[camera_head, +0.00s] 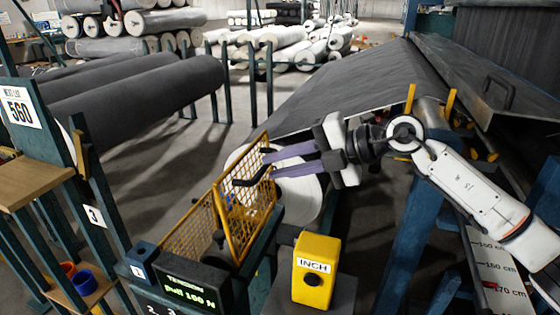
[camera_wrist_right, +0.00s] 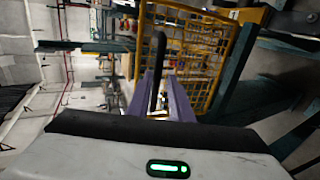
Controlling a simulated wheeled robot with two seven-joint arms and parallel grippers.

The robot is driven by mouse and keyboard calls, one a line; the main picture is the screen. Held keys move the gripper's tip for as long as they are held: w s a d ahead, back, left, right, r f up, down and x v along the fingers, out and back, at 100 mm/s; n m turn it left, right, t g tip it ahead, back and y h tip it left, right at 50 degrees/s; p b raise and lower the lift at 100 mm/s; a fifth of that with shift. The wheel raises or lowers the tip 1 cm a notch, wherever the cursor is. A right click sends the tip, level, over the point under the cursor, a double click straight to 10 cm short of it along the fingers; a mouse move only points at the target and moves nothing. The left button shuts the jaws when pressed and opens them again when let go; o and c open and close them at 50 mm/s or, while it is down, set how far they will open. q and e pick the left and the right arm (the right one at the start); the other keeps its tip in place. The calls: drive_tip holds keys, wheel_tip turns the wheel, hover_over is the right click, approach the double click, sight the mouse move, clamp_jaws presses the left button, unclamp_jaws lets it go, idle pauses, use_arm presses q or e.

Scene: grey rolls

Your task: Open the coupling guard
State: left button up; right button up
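The coupling guard is a yellow frame with wire mesh (camera_head: 190,236), left of the centre in the head view. One mesh panel (camera_head: 262,200) stands raised at its right end, and mesh also shows in the right wrist view (camera_wrist_right: 205,62). A black bar handle (camera_head: 248,182) sticks out by this panel. My right gripper (camera_head: 268,165) has its purple fingers at the handle, coming from the right. In the right wrist view the black bar (camera_wrist_right: 160,50) stands between the fingers (camera_wrist_right: 162,82), with a gap seen beside it. Contact is unclear. My left gripper is out of view.
A yellow INCH button box (camera_head: 316,270) stands in front, right of a tension display (camera_head: 190,290). A white roll end (camera_head: 300,195) is behind the guard. A large dark sheet (camera_head: 350,85) slopes behind my right arm. Dark rolls (camera_head: 140,90) lie at the left.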

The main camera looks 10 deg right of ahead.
drive_tip(key=o, duration=0.3)
wheel_tip(320, 180, down, 2)
drive_tip(key=shift+d+f, duration=0.1)
drive_tip(key=shift+s, duration=0.1)
drive_tip(key=r+v, duration=0.1)
drive_tip(key=v, duration=0.9)
drive_tip(key=shift+r, duration=0.15)
